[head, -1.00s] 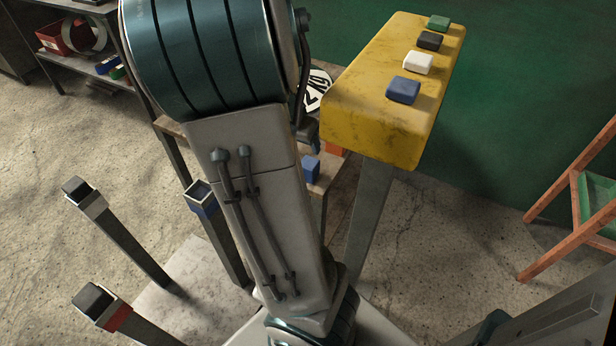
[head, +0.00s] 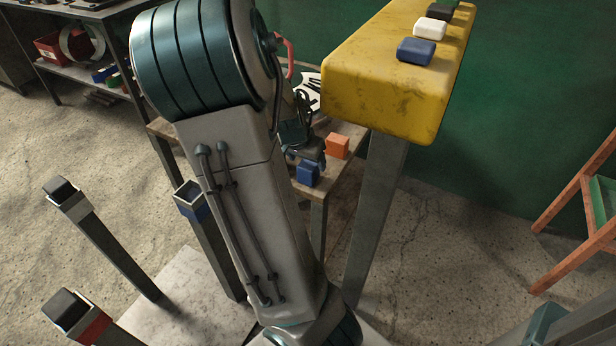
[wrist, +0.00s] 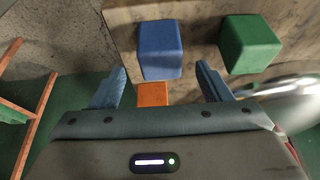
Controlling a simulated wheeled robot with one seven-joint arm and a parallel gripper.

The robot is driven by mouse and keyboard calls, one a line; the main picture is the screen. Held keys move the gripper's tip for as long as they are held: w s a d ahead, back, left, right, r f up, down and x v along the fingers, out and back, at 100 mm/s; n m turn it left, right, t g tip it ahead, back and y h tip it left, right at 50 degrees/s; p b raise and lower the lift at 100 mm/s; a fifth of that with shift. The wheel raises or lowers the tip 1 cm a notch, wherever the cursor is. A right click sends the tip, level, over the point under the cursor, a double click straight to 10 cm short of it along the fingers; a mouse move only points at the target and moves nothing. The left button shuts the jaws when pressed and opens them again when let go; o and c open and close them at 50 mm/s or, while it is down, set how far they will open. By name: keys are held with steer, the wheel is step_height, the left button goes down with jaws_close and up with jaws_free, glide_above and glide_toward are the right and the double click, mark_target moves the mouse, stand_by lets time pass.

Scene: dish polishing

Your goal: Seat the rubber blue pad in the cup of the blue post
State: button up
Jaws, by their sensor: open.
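A blue block (head: 308,174) sits on the low wooden table, close to my gripper (head: 306,150). The wrist view shows this blue block (wrist: 160,50) ahead of and between the spread fingers of my open gripper (wrist: 162,72), with nothing held. Another blue block (head: 416,50) lies on the yellow beam. I cannot tell from the look which of the two is rubber. The blue post (head: 207,230) stands left of my arm. Its blue-banded cup (head: 190,194) looks empty. My arm hides part of the table.
On the wooden table (head: 345,128) are an orange block (head: 337,146) and a green block (wrist: 250,45) close to the blue one. The yellow beam (head: 385,95) stands above and to the right, with white and black blocks on it. Two other posts (head: 110,240) (head: 95,325) hold dark pads.

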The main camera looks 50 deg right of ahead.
steer(key=b+x, duration=0.1)
steer(key=x, duration=0.1)
steer(key=shift+d+f, duration=0.1)
steer(key=shift+f, duration=0.2)
steer(key=shift+c, duration=0.3)
steer(key=c, duration=1.1)
